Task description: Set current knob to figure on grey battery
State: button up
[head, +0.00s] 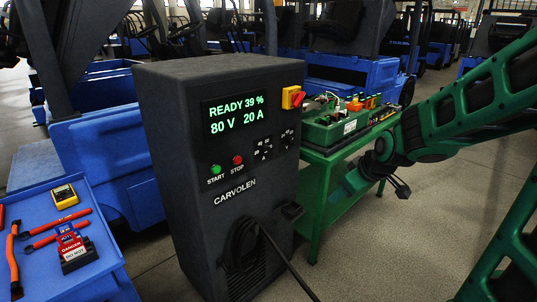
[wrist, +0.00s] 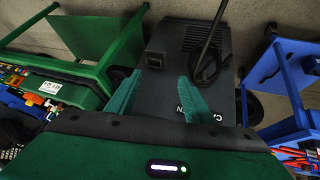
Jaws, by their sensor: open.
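The dark charger cabinet (head: 222,170) stands upright in the head view. Its display (head: 235,115) reads READY 39 %, 80 V, 20 A. Two small dark dials, a left one (head: 264,150) and a right one (head: 288,137), sit below the display; their markings are too small to read. A green-cased battery (head: 325,131) with a white label (head: 349,127) rests on a green cart; the label also shows in the wrist view (wrist: 48,87), its figure unreadable. I cannot make out a clearly grey battery. My gripper (head: 347,190) is open and empty, right of the cabinet; its teal fingers show in the wrist view (wrist: 159,78).
A red-and-yellow switch (head: 293,98), green START button (head: 215,169) and red STOP button (head: 238,160) are on the cabinet. A black cable (head: 285,258) hangs from its front. A blue cart (head: 95,275) with tools stands left, the green cart (head: 318,200) right. Forklifts stand behind.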

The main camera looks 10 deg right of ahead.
jog(key=w+a+n+t+y, duration=0.2)
jog(key=w+a+n+t, duration=0.4)
jog(key=w, duration=0.6)
jog(key=n+t+y, duration=0.1)
jog(key=n, duration=0.1)
send_near(267, 151)
jog(key=x, duration=0.8)
jog(key=shift+w, duration=0.1)
jog(key=c, duration=1)
